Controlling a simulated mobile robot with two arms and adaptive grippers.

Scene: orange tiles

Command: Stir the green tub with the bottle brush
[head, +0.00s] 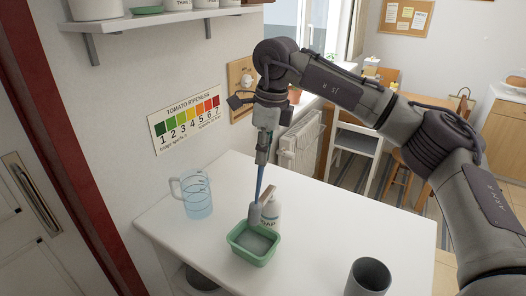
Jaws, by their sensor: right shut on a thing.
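The green tub (236,249) stands on the white table and has a greyish content inside. My right gripper (262,158) points down above the tub and is shut on the bottle brush. The brush (259,185) has a blue handle and a grey head and hangs nearly upright. Its head's lower end overlaps the far side of the tub in the picture; I cannot tell how deep it reaches. My left gripper is not in view.
A clear blue jug (197,195) stands to the left on the table. A dark grey cup (368,278) stands at the front right. The table's right part (340,213) is clear.

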